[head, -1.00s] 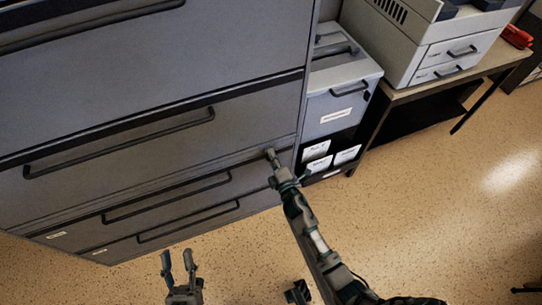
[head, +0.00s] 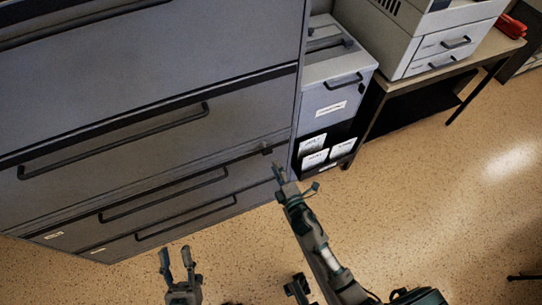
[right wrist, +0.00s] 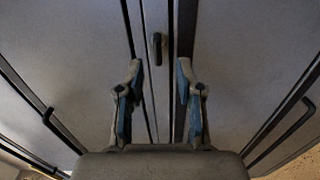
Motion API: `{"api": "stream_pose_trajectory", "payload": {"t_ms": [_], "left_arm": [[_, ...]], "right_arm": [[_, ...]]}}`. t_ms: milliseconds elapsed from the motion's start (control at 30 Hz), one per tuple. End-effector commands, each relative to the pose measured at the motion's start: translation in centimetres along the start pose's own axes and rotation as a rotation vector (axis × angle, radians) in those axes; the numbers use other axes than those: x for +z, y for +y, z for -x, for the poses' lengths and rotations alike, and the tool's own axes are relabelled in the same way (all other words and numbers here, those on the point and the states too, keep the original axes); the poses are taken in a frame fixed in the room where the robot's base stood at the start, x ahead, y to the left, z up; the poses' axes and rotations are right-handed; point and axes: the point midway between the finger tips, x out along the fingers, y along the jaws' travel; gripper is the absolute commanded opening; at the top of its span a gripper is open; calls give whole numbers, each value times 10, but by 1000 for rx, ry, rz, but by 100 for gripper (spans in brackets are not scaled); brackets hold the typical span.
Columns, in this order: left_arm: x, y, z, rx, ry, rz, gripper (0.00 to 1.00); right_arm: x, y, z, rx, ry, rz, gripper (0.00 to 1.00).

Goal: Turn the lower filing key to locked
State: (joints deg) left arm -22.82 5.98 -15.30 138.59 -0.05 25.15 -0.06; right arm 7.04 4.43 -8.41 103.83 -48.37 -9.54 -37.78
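The lower filing key (head: 267,150) is a small dark piece at the right end of the grey cabinet's narrow strip between drawers. In the right wrist view the key (right wrist: 157,48) stands lengthwise along that strip, beyond the fingertips and roughly midway between them. My right gripper (head: 278,171) is a little below and right of the key in the head view, apart from it. Its two fingers (right wrist: 159,70) are spread with nothing between them. My left gripper (head: 175,256) is open and empty, low in front of the cabinet. No lock marking is readable.
The grey filing cabinet (head: 130,135) has several drawers with dark bar handles. A small grey cabinet (head: 330,99) with labelled folders stands to its right. A printer (head: 437,45) sits on a table further right. The speckled floor (head: 430,200) is clear.

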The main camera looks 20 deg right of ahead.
Motion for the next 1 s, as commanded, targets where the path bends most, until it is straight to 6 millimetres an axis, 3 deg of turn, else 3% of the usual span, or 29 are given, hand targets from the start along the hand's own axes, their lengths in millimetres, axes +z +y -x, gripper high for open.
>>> {"api": "stream_pose_trajectory", "payload": {"t_ms": [100,233,867,1000], "left_arm": [[0,0,0,0,0,0,40],[0,0,0,0,0,0,40],[2,0,-1,0,-2,1,40],[0,0,0,0,0,0,40]], "right_arm": [[1,-1,22,-2,-1,-1,36],[1,-1,35,-1,-1,-1,36],[1,0,40,1,0,-3,36],[-16,12,54,29,62,-143,36]]}}
